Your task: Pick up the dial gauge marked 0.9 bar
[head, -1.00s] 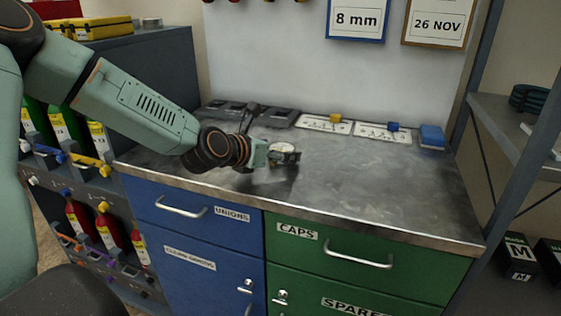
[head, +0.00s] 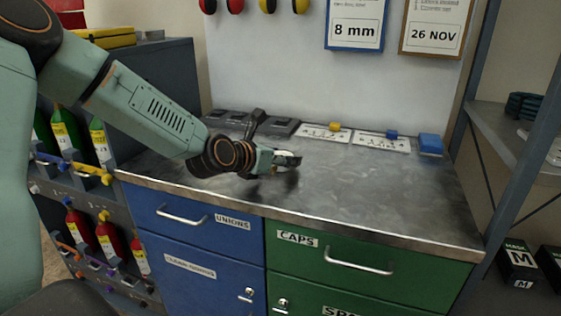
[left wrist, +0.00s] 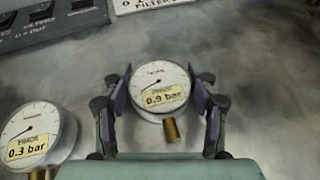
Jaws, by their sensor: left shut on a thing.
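The dial gauge marked 0.9 bar (left wrist: 161,88) has a round white face, a yellow label and a brass stem. It sits between the two fingers of my left gripper (left wrist: 161,100), which is shut on it. In the head view my left gripper (head: 284,160) is over the grey bench top, and the gauge is partly hidden by the fingers. A second dial gauge marked 0.3 bar (left wrist: 38,135) is to the left in the left wrist view, apart from the gripper. My right gripper is in neither view.
The bench top (head: 380,195) is clear to the right. A shelf rack (head: 505,135) stands at right.

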